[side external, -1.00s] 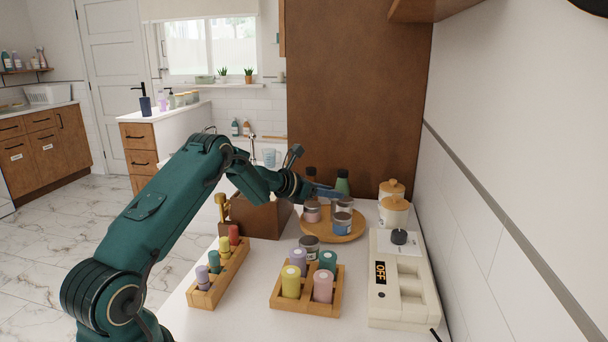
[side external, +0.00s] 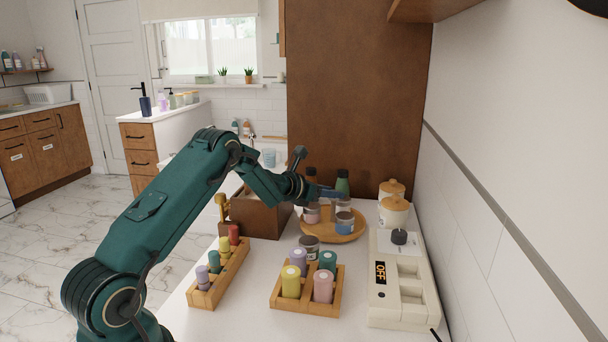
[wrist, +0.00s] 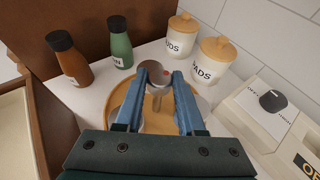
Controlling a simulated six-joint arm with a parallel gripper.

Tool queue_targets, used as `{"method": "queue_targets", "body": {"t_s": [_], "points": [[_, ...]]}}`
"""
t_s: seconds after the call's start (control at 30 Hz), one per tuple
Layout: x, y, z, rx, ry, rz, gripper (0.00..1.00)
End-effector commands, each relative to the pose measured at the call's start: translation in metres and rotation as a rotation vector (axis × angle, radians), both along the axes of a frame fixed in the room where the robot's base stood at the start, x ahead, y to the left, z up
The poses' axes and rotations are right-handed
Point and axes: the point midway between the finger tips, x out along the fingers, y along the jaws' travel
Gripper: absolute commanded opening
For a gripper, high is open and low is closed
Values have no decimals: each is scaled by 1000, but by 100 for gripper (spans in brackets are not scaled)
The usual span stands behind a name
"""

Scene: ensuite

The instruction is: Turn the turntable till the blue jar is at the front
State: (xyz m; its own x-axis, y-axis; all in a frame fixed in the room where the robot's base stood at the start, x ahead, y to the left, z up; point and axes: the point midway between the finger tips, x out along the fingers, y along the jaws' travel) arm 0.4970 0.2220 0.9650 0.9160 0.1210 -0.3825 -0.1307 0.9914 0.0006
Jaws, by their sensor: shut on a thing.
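The round wooden turntable (side external: 330,239) stands at the back of the white counter with several metal-lidded jars on it. The jar with a blue label (side external: 345,226) is at its right front in the side view. A pinkish jar (side external: 311,215) stands at the left. My gripper (side external: 338,194) is over the turntable. The turntable rim (wrist: 203,104) shows past the fingers.
Brown (wrist: 68,58) and green (wrist: 120,42) bottles stand behind the turntable. Lidded canisters (side external: 393,212) and a white switch box (side external: 400,290) are at right. A brown box (side external: 258,219) is at left. Wooden racks (side external: 308,308) and a loose jar (side external: 310,246) are in front.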

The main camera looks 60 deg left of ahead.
Motion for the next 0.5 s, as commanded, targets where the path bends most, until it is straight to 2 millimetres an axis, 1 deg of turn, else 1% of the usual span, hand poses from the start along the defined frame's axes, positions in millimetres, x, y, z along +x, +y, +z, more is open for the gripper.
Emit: {"method": "queue_targets", "body": {"t_s": [0.03, 0.3, 0.5], "points": [[2, 0, 5, 5, -12, 18, 0], [2, 1, 6, 3, -13, 112, 0], [1, 1, 5, -2, -10, 135, 0]]}}
